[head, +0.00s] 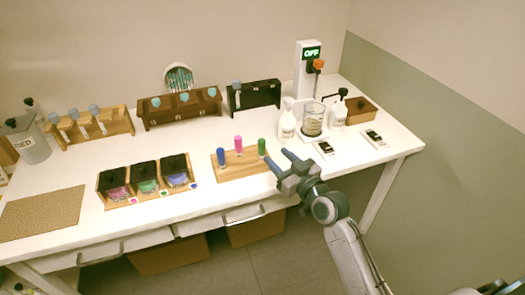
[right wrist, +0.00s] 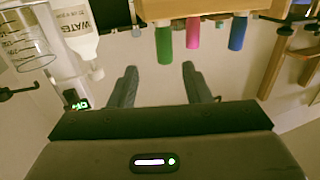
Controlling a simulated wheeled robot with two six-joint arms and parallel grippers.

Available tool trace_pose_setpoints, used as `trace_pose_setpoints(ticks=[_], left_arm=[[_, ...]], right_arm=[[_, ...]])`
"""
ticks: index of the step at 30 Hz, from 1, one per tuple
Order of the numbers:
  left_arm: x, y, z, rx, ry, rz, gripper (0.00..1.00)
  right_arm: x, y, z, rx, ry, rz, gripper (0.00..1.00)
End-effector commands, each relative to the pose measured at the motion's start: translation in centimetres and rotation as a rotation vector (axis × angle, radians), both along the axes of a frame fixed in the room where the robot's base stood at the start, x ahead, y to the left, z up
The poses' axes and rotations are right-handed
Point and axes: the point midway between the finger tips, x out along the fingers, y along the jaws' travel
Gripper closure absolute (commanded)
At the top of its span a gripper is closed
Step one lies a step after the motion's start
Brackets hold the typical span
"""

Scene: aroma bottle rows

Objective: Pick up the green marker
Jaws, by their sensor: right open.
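The green marker (head: 262,147) stands upright at the right end of a wooden holder (head: 240,168), with a pink marker (head: 238,144) and a blue marker (head: 221,157) to its left. My right gripper (head: 276,155) is open and empty, just right of the green marker and apart from it. In the right wrist view, which looks upside down, the green marker (right wrist: 164,46) lies straight beyond the gap between my open fingertips (right wrist: 159,67). The pink marker (right wrist: 193,36) and blue marker (right wrist: 238,33) show beside it. My left gripper is not in view.
Three dark-lidded jars (head: 145,176) stand at left. Wooden racks (head: 180,107) line the back.

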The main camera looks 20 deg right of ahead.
Motion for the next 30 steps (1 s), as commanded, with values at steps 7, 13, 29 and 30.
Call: trace_pose_setpoints(ticks=[7,13,29,30], left_arm=[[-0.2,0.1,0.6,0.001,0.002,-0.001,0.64],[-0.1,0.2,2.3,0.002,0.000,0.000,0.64],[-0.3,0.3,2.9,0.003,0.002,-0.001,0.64],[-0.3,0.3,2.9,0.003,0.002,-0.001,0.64]], right_arm=[[2.6,0.8,0.1,-0.001,0.002,0.000,0.56],[4.7,2.0,1.1,0.002,0.003,0.000,0.56],[7.3,2.9,0.6,-0.003,0.002,0.000,0.66],[7.3,2.9,0.6,-0.003,0.002,0.000,0.74]])
